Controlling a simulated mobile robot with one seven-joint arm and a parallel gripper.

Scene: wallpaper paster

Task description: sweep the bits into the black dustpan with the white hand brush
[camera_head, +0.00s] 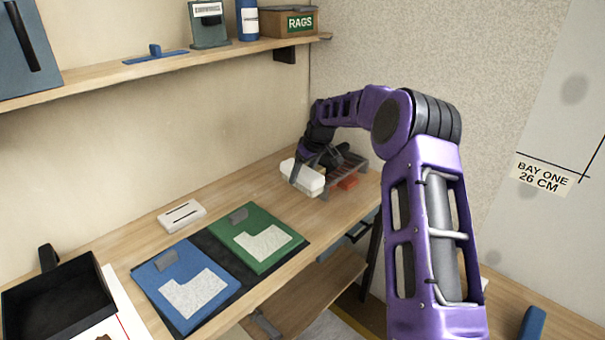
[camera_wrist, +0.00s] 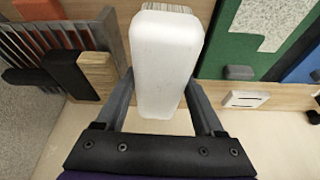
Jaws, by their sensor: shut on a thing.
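The white hand brush (camera_head: 303,177) is held by my gripper (camera_head: 309,168) at the far right end of the bench, beside a slatted rack. In the wrist view the brush's white block (camera_wrist: 165,62) sits between my two fingers, with its bristles (camera_wrist: 166,8) at the top edge. The black dustpan (camera_head: 58,300) lies at the near left end of the bench, far from my gripper, its handle (camera_head: 47,257) at the back. A small dark reddish patch (camera_head: 103,337) shows at the bottom edge on a white sheet; I cannot tell whether it is the bits.
The grey rack (camera_head: 347,168) with a red block (camera_head: 348,183) stands close to the brush. A green board (camera_head: 256,237) and a blue board (camera_head: 187,283) lie mid-bench. A white slotted block (camera_head: 182,215) lies behind them. A shelf (camera_head: 170,62) runs above.

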